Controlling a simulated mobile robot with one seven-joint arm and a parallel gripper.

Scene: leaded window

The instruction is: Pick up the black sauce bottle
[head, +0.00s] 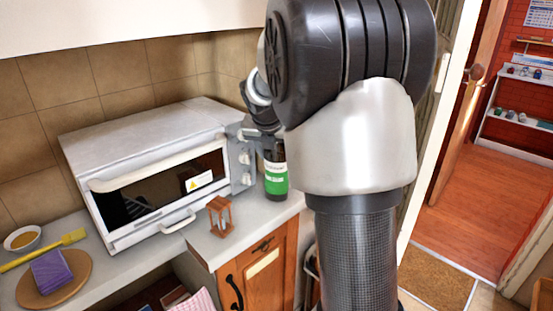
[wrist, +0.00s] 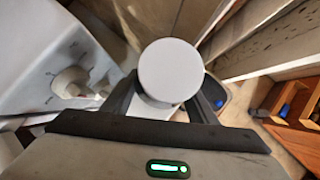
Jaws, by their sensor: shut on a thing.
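The black sauce bottle (head: 276,178) is dark with a green and white label. It is upright at the right end of the counter, beside the toaster oven; I cannot tell whether its base touches the counter. My gripper (head: 264,132) is at the bottle's top in the head view, partly hidden by my arm. In the wrist view, a round pale grey top (wrist: 170,70), seen end-on, sits between the two fingers of my gripper (wrist: 165,98). The fingers are shut on the bottle.
A small wooden lantern-like frame (head: 220,216) stands in front. A round board (head: 70,285) with a purple block, a yellow spatula (head: 45,250) and a bowl (head: 22,238) are far left.

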